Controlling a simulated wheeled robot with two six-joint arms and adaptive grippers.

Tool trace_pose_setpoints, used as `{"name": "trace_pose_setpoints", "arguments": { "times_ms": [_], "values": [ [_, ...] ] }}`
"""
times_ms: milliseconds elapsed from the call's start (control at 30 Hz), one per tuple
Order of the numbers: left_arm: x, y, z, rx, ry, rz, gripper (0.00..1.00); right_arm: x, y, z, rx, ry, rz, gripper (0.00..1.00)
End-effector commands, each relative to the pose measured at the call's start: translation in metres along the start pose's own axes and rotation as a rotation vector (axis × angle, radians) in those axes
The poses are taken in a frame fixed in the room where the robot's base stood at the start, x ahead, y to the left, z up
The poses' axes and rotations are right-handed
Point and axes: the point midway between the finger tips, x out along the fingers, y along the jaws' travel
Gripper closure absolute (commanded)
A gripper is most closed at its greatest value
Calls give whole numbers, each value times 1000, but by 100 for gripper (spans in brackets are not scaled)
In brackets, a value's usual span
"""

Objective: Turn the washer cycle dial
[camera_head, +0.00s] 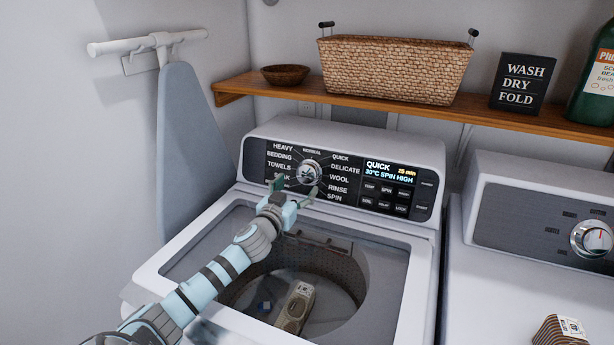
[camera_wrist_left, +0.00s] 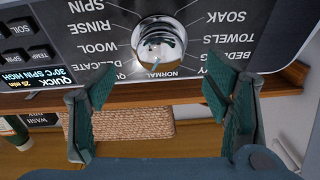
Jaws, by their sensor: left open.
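The washer cycle dial (camera_head: 309,172) is a round chrome knob on the washer's dark control panel, ringed by cycle names. The display (camera_head: 390,173) reads QUICK, 25 min, 30°C SPIN HIGH. My left gripper (camera_head: 295,191) is open and empty just in front of and below the dial, its fingers spread to either side. In the left wrist view the dial (camera_wrist_left: 158,44) lies beyond the fingertips, roughly centred between the two fingers (camera_wrist_left: 158,92). Contact between fingers and dial cannot be made out. My right gripper is not in view.
The washer lid opening shows the drum (camera_head: 345,275) with a box (camera_head: 296,308) inside. A wooden shelf (camera_head: 400,112) above holds a wicker basket (camera_head: 395,70), bowl, sign and green bottle. A dryer (camera_head: 500,290) stands at right, an ironing board (camera_head: 190,140) at left.

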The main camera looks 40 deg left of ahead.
Motion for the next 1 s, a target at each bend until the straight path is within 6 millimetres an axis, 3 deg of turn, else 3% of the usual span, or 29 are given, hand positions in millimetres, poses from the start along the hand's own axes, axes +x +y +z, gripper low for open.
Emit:
{"name": "trace_pose_setpoints", "arguments": {
  "times_ms": [100, 300, 500, 767, 1000],
  "values": [
    [25, 0, -4, -6, 1, -2, 29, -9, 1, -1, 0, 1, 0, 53],
    [54, -1, -4, -3, 1, -1, 29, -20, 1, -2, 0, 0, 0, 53],
    [65, 0, -2, 0, 1, 1, 29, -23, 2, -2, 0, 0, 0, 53],
    [66, 1, -1, 2, 1, 2, 29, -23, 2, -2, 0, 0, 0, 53],
    [66, 1, -1, 2, 1, 2, 68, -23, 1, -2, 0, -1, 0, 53]
  ]
}}
